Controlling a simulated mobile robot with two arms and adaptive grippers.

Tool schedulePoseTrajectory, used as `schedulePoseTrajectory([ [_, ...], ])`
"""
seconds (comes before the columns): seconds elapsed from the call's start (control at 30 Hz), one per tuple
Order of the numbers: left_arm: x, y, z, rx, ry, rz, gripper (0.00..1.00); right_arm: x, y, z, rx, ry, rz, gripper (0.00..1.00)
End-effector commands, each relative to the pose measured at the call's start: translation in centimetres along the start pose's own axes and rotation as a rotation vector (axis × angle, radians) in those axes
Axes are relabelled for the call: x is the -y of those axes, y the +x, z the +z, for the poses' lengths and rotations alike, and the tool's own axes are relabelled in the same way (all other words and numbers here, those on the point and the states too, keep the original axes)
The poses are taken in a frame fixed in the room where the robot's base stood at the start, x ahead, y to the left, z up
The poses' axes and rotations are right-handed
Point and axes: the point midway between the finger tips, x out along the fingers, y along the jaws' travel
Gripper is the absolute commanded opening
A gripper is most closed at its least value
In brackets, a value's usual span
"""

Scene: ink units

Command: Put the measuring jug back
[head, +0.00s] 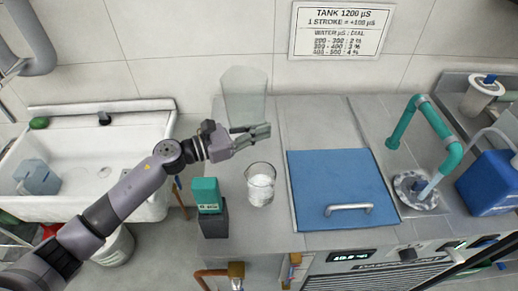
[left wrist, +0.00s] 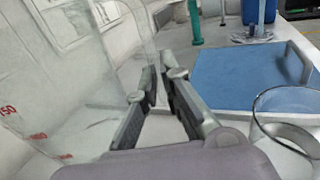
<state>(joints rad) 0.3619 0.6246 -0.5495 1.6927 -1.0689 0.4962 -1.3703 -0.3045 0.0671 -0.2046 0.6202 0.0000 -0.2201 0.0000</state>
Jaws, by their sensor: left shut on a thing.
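The measuring jug (head: 243,90) is clear, with red markings that show in the left wrist view (left wrist: 60,100). It stands upright at the back of the grey worktop, against the wall side; I cannot tell whether its base touches the worktop. My left gripper (head: 262,133) is at the jug's lower front and is shut on it. In the left wrist view the two fingers (left wrist: 158,90) close at the jug's right side. The exact grip point is hard to see through the clear wall. My right gripper is not in view.
A glass beaker (head: 261,190) with white contents stands just in front of the gripper. A teal-and-dark meter (head: 207,200) is left of it. A blue lid (head: 335,180) with a handle, a teal pipe (head: 440,120) and a blue container (head: 490,185) lie right. A white sink (head: 90,150) is left.

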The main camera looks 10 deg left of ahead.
Motion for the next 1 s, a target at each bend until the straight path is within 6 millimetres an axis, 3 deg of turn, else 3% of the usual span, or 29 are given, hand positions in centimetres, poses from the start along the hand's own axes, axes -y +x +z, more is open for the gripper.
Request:
schedulePoseTrajectory([
  [0.53,0.2,0.1,-6.4,0.002,-0.001,0.002,0.0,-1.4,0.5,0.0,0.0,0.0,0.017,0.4],
  [1.0,0.2,0.0,-7.1,0.002,0.003,0.0,0.0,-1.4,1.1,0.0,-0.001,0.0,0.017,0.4],
])
